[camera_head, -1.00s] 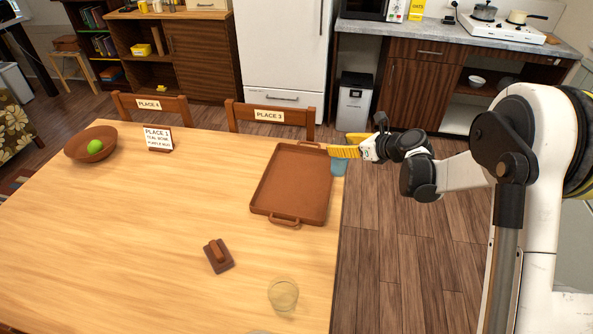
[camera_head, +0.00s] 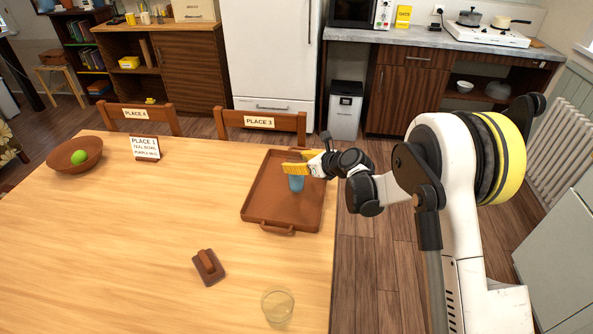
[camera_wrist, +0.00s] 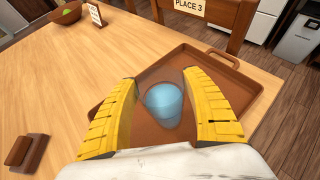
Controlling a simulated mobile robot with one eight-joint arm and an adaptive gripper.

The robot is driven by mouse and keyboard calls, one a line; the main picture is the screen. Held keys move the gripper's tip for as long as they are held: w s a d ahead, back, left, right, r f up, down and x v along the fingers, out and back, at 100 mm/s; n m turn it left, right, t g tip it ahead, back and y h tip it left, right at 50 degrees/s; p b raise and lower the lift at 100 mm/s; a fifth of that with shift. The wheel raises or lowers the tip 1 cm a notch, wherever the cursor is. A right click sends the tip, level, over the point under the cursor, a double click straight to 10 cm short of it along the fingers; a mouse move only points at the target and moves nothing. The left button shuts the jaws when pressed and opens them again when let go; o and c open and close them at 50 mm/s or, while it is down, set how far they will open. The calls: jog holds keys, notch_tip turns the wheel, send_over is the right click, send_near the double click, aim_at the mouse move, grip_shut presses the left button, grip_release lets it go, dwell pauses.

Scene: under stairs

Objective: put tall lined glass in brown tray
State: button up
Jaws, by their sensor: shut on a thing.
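The brown tray (camera_head: 262,205) lies on the wooden table near its right edge, with a handle at each end. My gripper (camera_head: 296,168) is over the right part of the tray. It is shut on a blue see-through glass (camera_head: 296,183). In the wrist view the glass (camera_wrist: 163,104) sits between the yellow fingers (camera_wrist: 160,100), with the tray (camera_wrist: 228,82) behind and below it. Lines on the glass are too small to make out. I cannot tell whether its base touches the tray.
A clear glass (camera_head: 278,306) stands at the table's front right. A brown block with a handle (camera_head: 208,266) lies left of it. A bowl (camera_head: 76,156) with a green fruit and a place sign (camera_head: 145,148) are at the back left. Chairs (camera_head: 262,123) line the far side.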

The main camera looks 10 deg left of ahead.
jog(key=shift+f+b, duration=0.4)
jog(key=shift+f, duration=0.95)
jog(key=shift+f, duration=0.1)
jog(key=o, duration=1.4)
